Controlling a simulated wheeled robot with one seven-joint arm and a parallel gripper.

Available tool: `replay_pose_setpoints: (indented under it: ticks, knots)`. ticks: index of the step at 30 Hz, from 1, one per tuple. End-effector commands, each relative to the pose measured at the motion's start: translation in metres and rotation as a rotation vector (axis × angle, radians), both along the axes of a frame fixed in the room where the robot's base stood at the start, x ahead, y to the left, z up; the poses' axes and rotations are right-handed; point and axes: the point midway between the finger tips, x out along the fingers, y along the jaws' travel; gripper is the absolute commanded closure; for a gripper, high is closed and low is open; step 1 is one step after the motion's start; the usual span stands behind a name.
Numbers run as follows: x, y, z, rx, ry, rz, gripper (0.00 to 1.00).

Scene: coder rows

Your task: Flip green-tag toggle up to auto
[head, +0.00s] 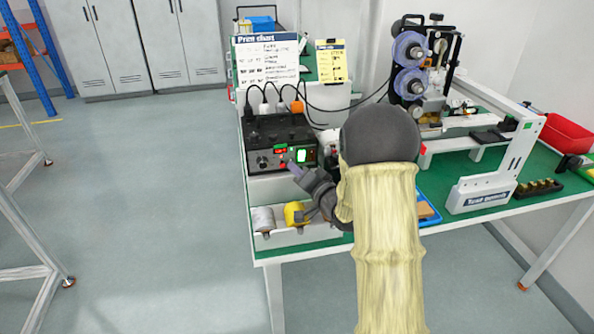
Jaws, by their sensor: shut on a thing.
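The dark control box (280,139) stands at the left of the green-topped table. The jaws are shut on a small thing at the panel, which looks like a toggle. The tips hide it, so I cannot make out its green tag or its lever position. My arm covers the area right of the box.
A white tray with a grey spool (263,219) and a yellow spool (295,212) sits below the box. Plugs and black cables rise behind it, near a print chart (268,62). A spool machine (425,75) and red bin (567,133) stand right. Floor at left is clear.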

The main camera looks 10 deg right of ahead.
Motion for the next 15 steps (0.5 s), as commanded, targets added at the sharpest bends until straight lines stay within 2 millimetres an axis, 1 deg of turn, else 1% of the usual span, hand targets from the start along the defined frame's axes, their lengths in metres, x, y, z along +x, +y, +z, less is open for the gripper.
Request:
replay_pose_setpoints:
  ticks: [8,15]
  knots:
    - [-0.001,-0.001,0.006,0.001,0.050,-0.001,1.00]
    - [-0.001,-0.001,0.014,0.001,0.140,-0.003,1.00]
